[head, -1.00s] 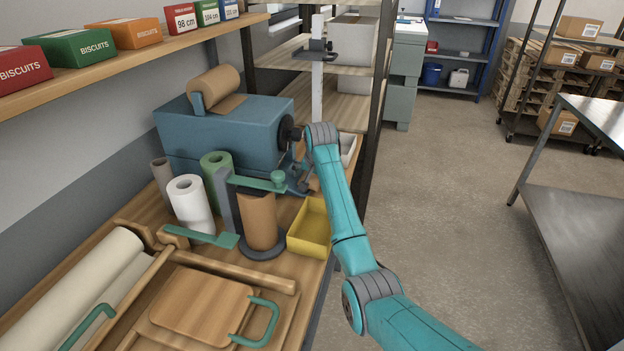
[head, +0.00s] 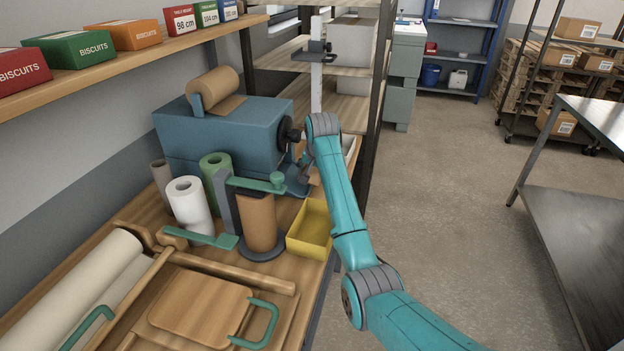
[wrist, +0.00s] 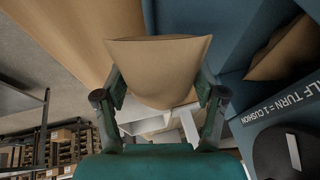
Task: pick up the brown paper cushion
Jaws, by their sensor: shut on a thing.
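The brown paper cushion (wrist: 160,68) sits between the two fingers of my gripper (wrist: 160,92) in the wrist view. The fingers press on its left and right sides, so my gripper is shut on it. The cushion looks pillow-shaped, with a wide flat end toward the top of the picture. In the head view my gripper is beside the right end of the blue machine (head: 215,135), mostly hidden behind my own arm. The cushion is hard to make out there.
The machine carries a brown paper roll (head: 215,88) and a dark knob (wrist: 288,152). More brown paper (wrist: 285,50) shows against the machine. A yellow bin (head: 311,228), a brown roll on a stand (head: 257,222) and a white roll (head: 190,205) stand nearby.

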